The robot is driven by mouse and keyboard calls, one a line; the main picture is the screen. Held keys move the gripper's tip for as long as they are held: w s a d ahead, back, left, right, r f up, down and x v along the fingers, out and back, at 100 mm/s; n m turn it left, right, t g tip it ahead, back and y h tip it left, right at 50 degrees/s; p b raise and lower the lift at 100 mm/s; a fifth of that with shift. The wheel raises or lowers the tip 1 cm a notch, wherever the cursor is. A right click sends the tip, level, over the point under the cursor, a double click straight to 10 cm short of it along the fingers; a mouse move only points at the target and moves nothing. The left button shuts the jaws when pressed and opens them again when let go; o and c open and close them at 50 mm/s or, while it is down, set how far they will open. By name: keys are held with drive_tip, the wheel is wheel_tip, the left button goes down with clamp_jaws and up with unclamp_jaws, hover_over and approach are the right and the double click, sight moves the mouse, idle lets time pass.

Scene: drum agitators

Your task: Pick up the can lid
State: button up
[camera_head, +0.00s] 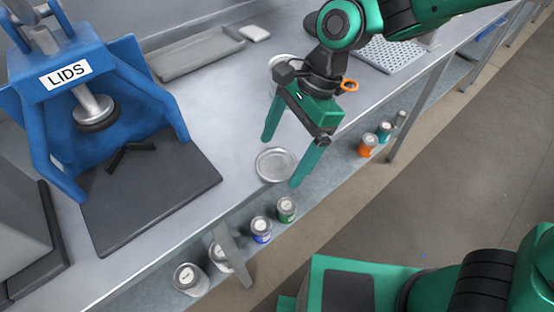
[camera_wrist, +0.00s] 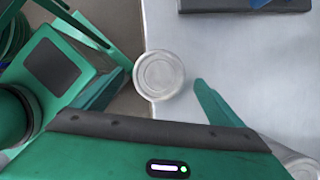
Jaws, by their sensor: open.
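The can lid (camera_head: 275,165) is a round, silvery disc lying flat at the front edge of the metal table. In the wrist view the lid (camera_wrist: 159,75) seems to stick out slightly over that edge. My gripper (camera_head: 281,161) is open and points down, with its two green fingers spread wide. In the head view one fingertip is beyond the lid and the other is at its front right. In the wrist view the lid lies between the fingers, a little ahead of them. The gripper looks empty, and its height above the lid is hard to tell.
A blue press marked LIDS (camera_head: 72,80) stands on a dark mat (camera_head: 150,205) at left. Another round silvery piece (camera_head: 281,61) is partly hidden behind my gripper. Several labelled cans, including a green one (camera_head: 286,209), stand below the table edge. A grey tray (camera_head: 195,55) lies behind.

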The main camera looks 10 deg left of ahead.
drive_tip(key=shift+s+a+f, duration=0.1)
drive_tip(key=shift+f, duration=0.3)
drive_tip(key=c, duration=1.1)
